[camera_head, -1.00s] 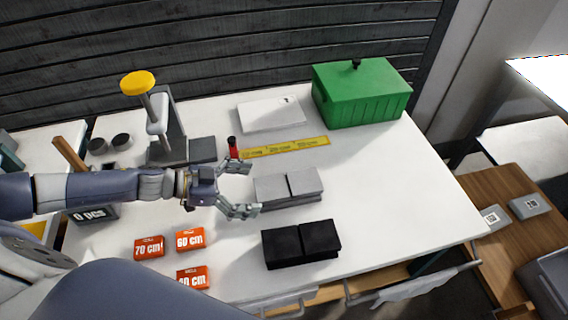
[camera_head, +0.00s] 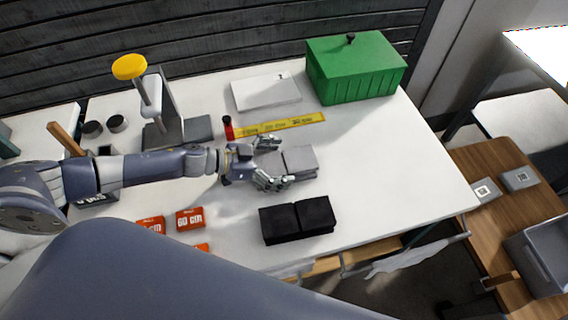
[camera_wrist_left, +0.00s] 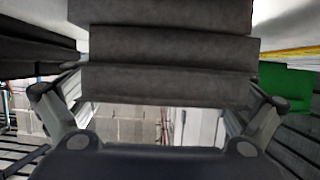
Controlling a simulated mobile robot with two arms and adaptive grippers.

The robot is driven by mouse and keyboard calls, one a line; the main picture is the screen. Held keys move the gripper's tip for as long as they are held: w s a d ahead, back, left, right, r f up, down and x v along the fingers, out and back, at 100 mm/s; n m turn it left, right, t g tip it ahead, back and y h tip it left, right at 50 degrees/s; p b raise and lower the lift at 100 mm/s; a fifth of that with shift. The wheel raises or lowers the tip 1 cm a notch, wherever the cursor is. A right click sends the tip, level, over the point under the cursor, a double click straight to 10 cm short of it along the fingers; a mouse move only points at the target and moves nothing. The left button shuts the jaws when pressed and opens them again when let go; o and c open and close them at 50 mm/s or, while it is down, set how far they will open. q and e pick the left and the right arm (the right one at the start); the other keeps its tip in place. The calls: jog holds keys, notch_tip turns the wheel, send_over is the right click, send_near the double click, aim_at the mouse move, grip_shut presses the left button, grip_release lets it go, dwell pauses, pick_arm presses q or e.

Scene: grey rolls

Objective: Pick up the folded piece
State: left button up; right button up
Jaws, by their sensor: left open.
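The grey folded piece (camera_head: 301,160) lies on the white table, two folded stacks side by side. My left gripper (camera_head: 279,163) is open at its left end, one finger on the far side and one on the near side. The fingers and hand hide part of the left stack. In the left wrist view the layered grey piece (camera_wrist_left: 168,65) fills the space between the spread fingers; I cannot tell whether they touch it. A black folded piece (camera_head: 297,219) lies nearer the table's front edge. My right gripper is not in view.
A green box (camera_head: 355,72) and a white pad (camera_head: 266,92) stand at the back. The table's right side is clear.

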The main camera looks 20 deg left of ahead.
aim_at(285, 161)
pick_arm(q)
jog(key=shift+w+d+f, duration=0.2)
jog(key=shift+w+d, duration=0.1)
jog(key=shift+d, duration=0.05)
jog(key=shift+s, duration=0.15)
jog(key=c, duration=1.2)
notch_tip(285, 161, up, 10)
jog(key=shift+r+p, duration=0.15)
jog(key=shift+p, duration=0.55)
